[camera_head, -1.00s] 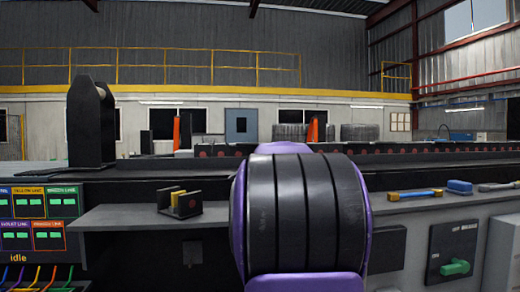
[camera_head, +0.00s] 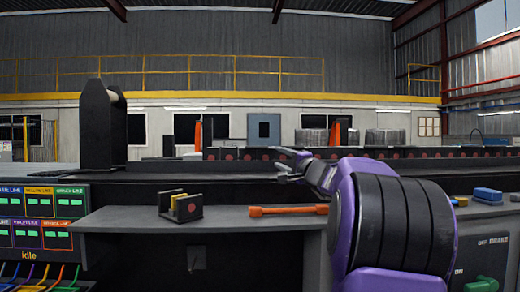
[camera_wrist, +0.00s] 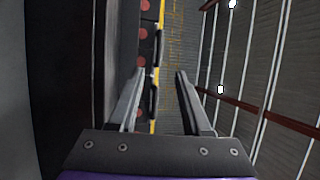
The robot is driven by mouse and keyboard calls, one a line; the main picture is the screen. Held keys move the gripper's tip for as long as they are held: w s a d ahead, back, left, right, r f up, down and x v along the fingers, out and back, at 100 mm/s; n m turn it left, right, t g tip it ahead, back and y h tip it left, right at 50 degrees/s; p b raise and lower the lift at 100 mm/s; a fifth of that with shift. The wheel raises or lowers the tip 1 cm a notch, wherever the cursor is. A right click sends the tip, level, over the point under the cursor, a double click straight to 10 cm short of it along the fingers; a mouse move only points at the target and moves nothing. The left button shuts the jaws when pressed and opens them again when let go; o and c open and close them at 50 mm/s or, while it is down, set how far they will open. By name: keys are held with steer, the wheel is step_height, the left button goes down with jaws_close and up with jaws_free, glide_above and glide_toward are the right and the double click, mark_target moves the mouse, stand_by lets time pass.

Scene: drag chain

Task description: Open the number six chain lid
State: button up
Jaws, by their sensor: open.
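The drag chain (camera_head: 250,154) is a long dark row of links with red round marks, behind the bench in the head view. Its red-marked links also show along the upper middle of the wrist view (camera_wrist: 144,33). No link number is readable, so I cannot tell which lid is number six. My gripper (camera_head: 286,167) is raised in front of the chain in the head view, partly overlapping it. In the wrist view my gripper (camera_wrist: 157,82) has its two fingers spread with nothing between them. The chain lies beyond the fingertips, towards the left finger.
A dark upright bracket (camera_head: 102,125) stands at the left. A small holder with yellow pieces (camera_head: 180,206) and an orange-handled tool (camera_head: 288,210) lie on the grey bench (camera_head: 130,220). A blue block (camera_head: 487,194) sits at the right. A line-status panel (camera_head: 41,218) reads idle.

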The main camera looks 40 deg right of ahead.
mark_target(258, 148)
steer(key=p+x, duration=0.6)
steer(key=x, duration=0.8)
steer(key=shift+s+r, duration=0.1)
steer(key=shift+w, duration=0.45)
jaws_close()
stand_by(0.5)
